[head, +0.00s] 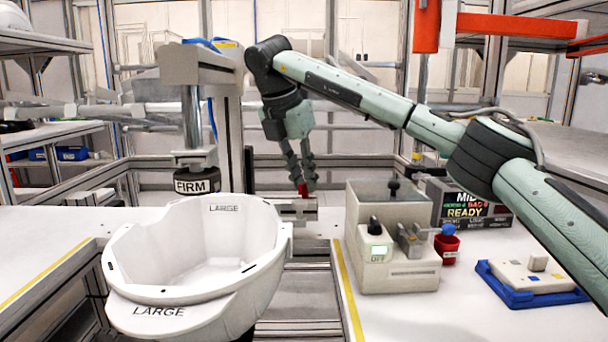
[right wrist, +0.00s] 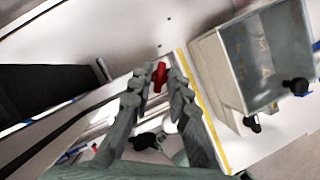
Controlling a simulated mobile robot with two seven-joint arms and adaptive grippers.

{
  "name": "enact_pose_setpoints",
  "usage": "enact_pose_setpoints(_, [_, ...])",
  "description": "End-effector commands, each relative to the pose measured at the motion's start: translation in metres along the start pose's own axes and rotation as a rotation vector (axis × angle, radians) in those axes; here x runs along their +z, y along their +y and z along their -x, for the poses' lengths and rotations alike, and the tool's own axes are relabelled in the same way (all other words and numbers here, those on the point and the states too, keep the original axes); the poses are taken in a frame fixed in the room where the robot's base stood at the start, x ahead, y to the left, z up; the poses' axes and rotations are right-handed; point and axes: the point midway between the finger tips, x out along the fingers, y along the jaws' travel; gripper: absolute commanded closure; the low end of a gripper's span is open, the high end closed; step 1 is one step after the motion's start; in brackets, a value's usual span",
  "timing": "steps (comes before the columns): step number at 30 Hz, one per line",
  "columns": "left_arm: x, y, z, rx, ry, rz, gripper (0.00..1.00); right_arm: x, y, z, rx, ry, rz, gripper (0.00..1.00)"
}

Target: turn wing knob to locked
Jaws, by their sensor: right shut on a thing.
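The red wing knob (head: 303,189) sits on a small grey metal block (head: 290,209) behind the white helmet shell. My right gripper (head: 301,182) reaches down to it from above and is shut on it, with the fingers on either side. In the right wrist view the red knob (right wrist: 159,76) shows between the two fingertips of the right gripper (right wrist: 157,83). The fingers partly hide the knob in the head view, and I cannot read any lock marking. My left gripper is not in view.
A beige box (head: 392,240) with black knobs stands right of the knob. A blue tray (head: 530,295) and a READY display (head: 465,208) lie farther right.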

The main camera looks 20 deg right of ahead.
Motion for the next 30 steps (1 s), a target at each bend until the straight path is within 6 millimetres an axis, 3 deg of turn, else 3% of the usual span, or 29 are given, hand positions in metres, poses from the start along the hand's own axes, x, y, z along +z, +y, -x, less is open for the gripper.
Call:
enact_pose_setpoints(10, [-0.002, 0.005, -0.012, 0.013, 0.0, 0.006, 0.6, 0.0, 0.001, 0.001, -0.049, 0.0, -0.122, 1.0])
enact_pose_setpoints(26, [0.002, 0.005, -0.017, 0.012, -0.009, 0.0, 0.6, 0.0, 0.001, 0.0, -0.057, 0.0, -0.14, 1.0])
enact_pose_setpoints(27, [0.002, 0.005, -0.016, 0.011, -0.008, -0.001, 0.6, 0.0, 0.001, 0.0, -0.057, 0.0, -0.14, 0.78])
enact_pose_setpoints(30, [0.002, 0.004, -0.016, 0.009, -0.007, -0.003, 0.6, 0.0, 0.001, 0.0, -0.057, 0.0, -0.14, 0.66])
